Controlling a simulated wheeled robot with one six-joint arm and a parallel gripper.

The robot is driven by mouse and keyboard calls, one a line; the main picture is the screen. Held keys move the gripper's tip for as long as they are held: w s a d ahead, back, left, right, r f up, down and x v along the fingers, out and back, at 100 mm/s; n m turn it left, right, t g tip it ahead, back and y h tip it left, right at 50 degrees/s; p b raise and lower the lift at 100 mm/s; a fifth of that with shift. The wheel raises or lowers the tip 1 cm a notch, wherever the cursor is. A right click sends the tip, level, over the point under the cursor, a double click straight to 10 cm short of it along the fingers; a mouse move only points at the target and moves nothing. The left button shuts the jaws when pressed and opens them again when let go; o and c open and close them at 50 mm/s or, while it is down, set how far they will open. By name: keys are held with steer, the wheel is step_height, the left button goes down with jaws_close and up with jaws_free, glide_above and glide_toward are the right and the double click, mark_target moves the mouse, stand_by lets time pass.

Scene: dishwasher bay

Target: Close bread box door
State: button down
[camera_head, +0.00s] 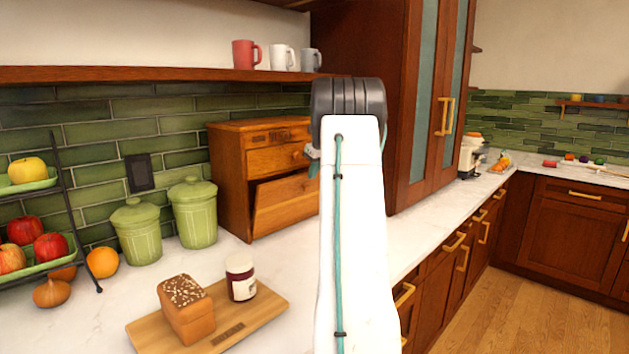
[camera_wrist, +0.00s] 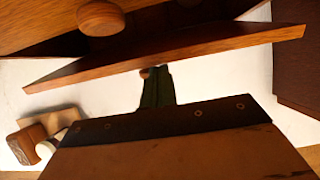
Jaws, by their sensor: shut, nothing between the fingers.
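The wooden bread box (camera_head: 228,170) stands against the tiled wall on the counter. Its lower door (camera_head: 288,202) is partly open, tilted outward at the top with a dark gap above it. In the wrist view the door (camera_wrist: 200,56) shows as a slanted board across the upper part, with a round drawer knob (camera_wrist: 100,18) above it. My gripper (camera_wrist: 156,84) is shut and empty, its dark green fingers close to the door's outer side; I cannot tell whether they touch. In the head view my arm hides most of the gripper and the door's right end.
A cutting board (camera_head: 262,318) with a bread loaf (camera_head: 187,312) and jar (camera_head: 240,277) lies in front of the box. Green canisters (camera_head: 194,214) stand left of it. A tall cabinet (camera_head: 375,100) rises to its right. A shelf (camera_head: 150,74) with mugs hangs above.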

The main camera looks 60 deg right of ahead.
steer(key=shift+w+d+r, duration=0.1)
steer(key=shift+w+r, duration=0.1)
steer(key=shift+w, duration=0.25)
steer(key=shift+w+d+r, duration=0.1)
steer(key=shift+w+r, duration=0.05)
steer(key=shift+w, duration=0.3)
